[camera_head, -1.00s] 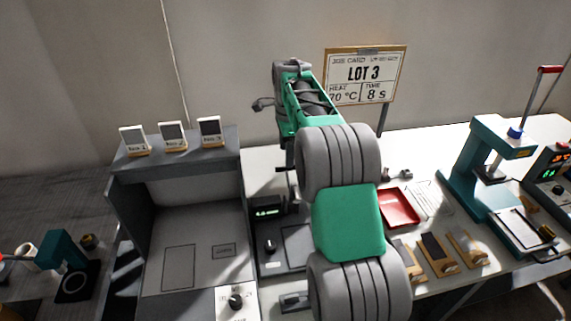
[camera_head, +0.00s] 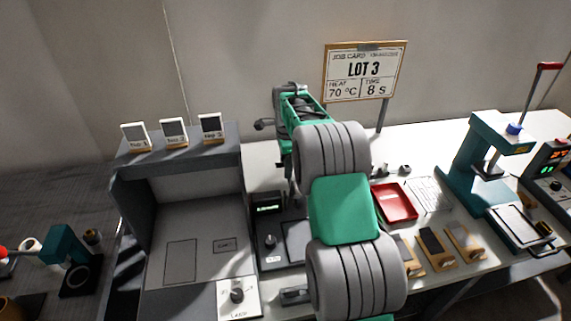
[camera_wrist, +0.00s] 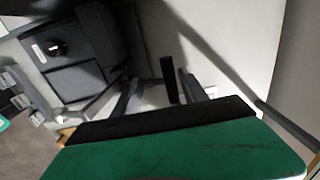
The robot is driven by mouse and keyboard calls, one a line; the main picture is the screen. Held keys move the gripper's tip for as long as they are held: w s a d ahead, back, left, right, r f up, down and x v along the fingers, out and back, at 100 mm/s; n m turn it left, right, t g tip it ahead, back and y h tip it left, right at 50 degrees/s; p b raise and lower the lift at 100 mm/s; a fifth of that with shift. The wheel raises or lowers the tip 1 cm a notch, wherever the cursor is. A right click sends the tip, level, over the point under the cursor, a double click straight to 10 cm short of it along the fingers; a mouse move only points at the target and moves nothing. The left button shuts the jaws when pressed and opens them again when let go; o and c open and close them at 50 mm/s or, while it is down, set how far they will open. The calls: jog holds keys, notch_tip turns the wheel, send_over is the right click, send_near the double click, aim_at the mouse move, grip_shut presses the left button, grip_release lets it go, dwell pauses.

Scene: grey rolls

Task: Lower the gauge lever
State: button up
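No part is clearly marked as the gauge lever. A small black unit with a lit display (camera_head: 268,209) and a knob stands at mid-table, partly hidden by my arm. At the far left is a small teal device (camera_head: 66,248) with a red-tipped lever (camera_head: 4,252) beside it. My gripper is hidden behind my arm in the head view. In the wrist view my gripper (camera_wrist: 160,92) shows two dark fingers apart, with white table between them. A black upright strip (camera_wrist: 170,80) shows there; I cannot tell what it belongs to.
A grey hood (camera_head: 190,215) with several small cards stands left of my arm. A red tray (camera_head: 396,203), wooden sample blocks (camera_head: 432,243) and a teal press (camera_head: 490,165) with a red-handled lever are to the right. The job card (camera_head: 364,72) stands behind.

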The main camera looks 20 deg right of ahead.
grip_shut()
dwell(0.6)
